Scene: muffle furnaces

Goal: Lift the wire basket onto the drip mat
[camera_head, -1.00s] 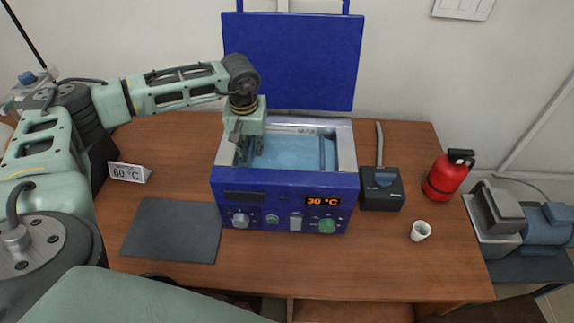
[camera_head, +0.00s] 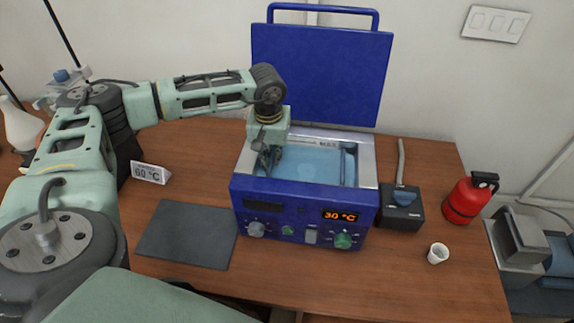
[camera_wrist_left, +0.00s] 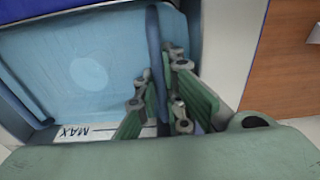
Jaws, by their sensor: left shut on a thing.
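My left gripper (camera_head: 268,160) reaches down into the left part of the open blue water bath (camera_head: 300,213). In the left wrist view, the gripper (camera_wrist_left: 161,112) is shut on a dark blue bar, which I take for the handle or rim of the wire basket (camera_wrist_left: 154,45). The bar stands between the two green finger pads. The basket's mesh cannot be made out in the pale blue water. The drip mat (camera_head: 187,235), dark grey and flat, lies bare on the table left of the bath. My right gripper is not in view.
The bath's blue lid (camera_head: 320,72) stands raised behind it. A "60 °C" sign (camera_head: 150,173) stands behind the mat.

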